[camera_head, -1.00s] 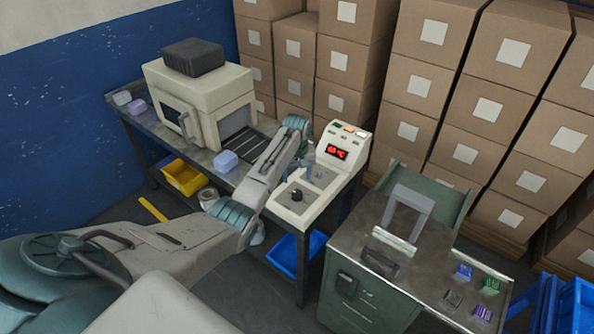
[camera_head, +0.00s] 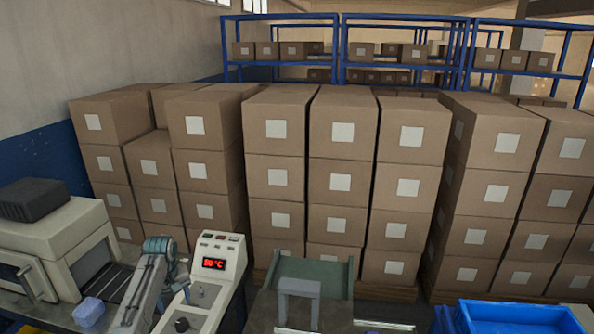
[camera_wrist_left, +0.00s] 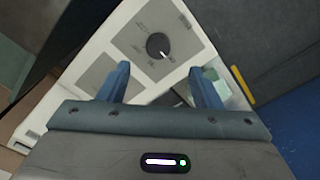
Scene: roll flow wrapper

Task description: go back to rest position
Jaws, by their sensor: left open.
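My left gripper (camera_wrist_left: 160,85) is open and empty in the left wrist view, its two blue fingers apart above the white control panel (camera_wrist_left: 195,50). A dark round knob (camera_wrist_left: 158,46) on the panel shows just beyond the fingertips. In the head view my left arm reaches up from the bottom beside the control panel (camera_head: 228,248), with its fingers small and hard to make out. The panel's red display (camera_head: 214,263) appears to read about 90 °C. The same knob (camera_head: 181,324) is near the bottom edge. My right gripper is not in view.
A cream machine (camera_head: 75,245) with a dark block (camera_head: 33,199) on top stands left of my arm. A lilac block (camera_head: 88,311) lies near its outlet. A green machine (camera_head: 320,270) stands right of the panel. Stacked cartons (camera_head: 275,178) fill the back; a blue crate (camera_head: 515,318) is lower right.

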